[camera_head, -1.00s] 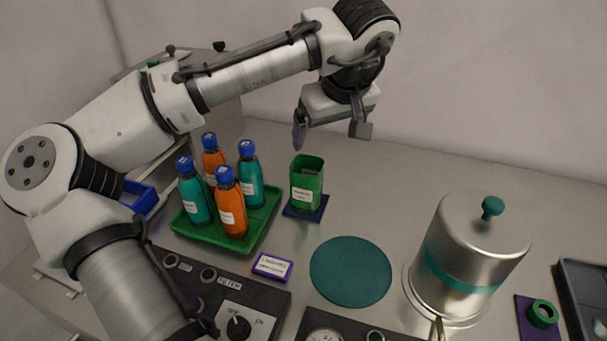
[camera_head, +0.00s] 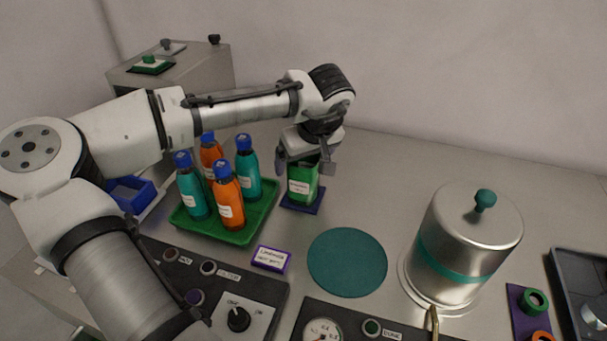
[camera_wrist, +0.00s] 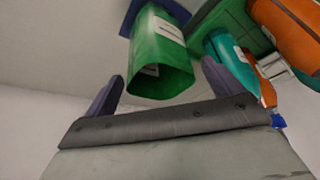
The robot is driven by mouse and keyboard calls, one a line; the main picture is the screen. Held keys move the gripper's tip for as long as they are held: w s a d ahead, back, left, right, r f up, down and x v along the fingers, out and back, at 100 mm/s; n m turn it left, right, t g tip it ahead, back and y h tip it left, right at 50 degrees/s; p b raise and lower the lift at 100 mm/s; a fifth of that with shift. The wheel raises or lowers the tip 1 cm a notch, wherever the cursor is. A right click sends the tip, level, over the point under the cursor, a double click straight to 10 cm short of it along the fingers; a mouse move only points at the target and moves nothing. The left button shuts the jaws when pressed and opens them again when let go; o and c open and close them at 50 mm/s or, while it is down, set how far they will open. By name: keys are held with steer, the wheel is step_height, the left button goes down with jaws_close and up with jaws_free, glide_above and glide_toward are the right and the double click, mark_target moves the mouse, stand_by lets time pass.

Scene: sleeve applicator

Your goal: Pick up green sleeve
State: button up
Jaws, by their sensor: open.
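The green sleeve (camera_head: 303,186) is an upright, square-sided, open-topped piece with a white label. It stands on a small dark blue pad (camera_head: 312,207) right of the bottle tray. My gripper (camera_head: 304,165) is open just above it and hides its top rim in the head view. In the wrist view the sleeve (camera_wrist: 160,62) shows its open end towards me, in the gap between the two fingers of my gripper (camera_wrist: 163,72). I see no clear contact between the fingers and the sleeve.
A green tray (camera_head: 260,215) with teal and orange bottles stands close left of the sleeve. A purple labelled block (camera_head: 271,259), a round teal mat (camera_head: 347,262) and a metal dome (camera_head: 462,240) are nearer the front and right. The counter behind and right of the sleeve is clear.

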steer(key=shift+w+a+f, duration=0.1)
steer(key=shift+w+f, duration=0.15)
steer(key=shift+f, duration=0.45)
steer(key=c, duration=1)
steer(key=shift+c, duration=0.2)
step_height(320, 180, up, 20)
steer(key=shift+b, duration=0.45)
steer(key=shift+r, duration=0.1)
steer(key=shift+r+p, duration=0.55)
steer(key=shift+r, duration=0.05)
